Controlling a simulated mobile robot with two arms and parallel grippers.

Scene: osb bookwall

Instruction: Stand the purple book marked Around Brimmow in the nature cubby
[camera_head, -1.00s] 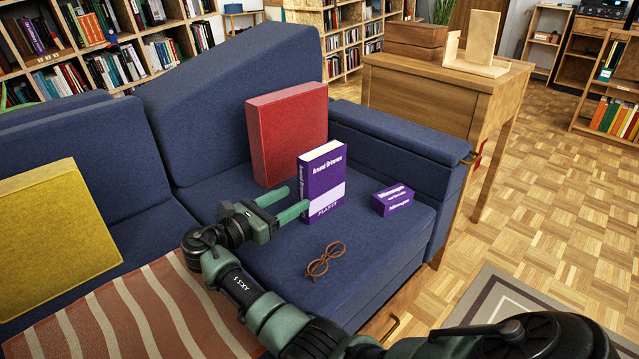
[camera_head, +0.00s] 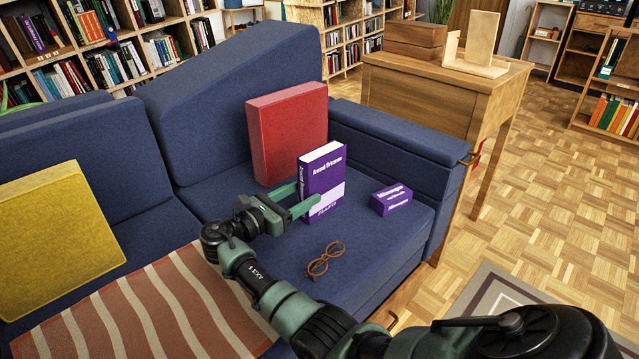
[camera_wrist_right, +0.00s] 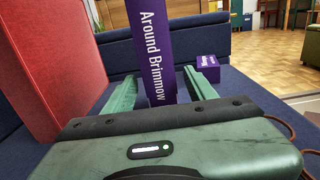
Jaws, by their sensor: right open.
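The purple book marked Around Brimmow (camera_head: 322,178) stands upright on the blue sofa seat, with a white lower band on its cover. Its spine faces my right wrist camera (camera_wrist_right: 158,50). My right gripper (camera_head: 302,200) is open at the book's spine side. In the right wrist view its two green fingers (camera_wrist_right: 160,88) lie one on each side of the lower spine. I cannot tell whether either finger touches the book. My left gripper does not show. No cubby marked nature can be made out.
A red cushion (camera_head: 287,133) stands right behind the book. A small purple box (camera_head: 391,199) lies to its right, and brown glasses (camera_head: 325,260) lie in front. A yellow cushion (camera_head: 55,240) and striped blanket (camera_head: 150,310) are at left. A wooden desk (camera_head: 440,90) stands beyond the armrest.

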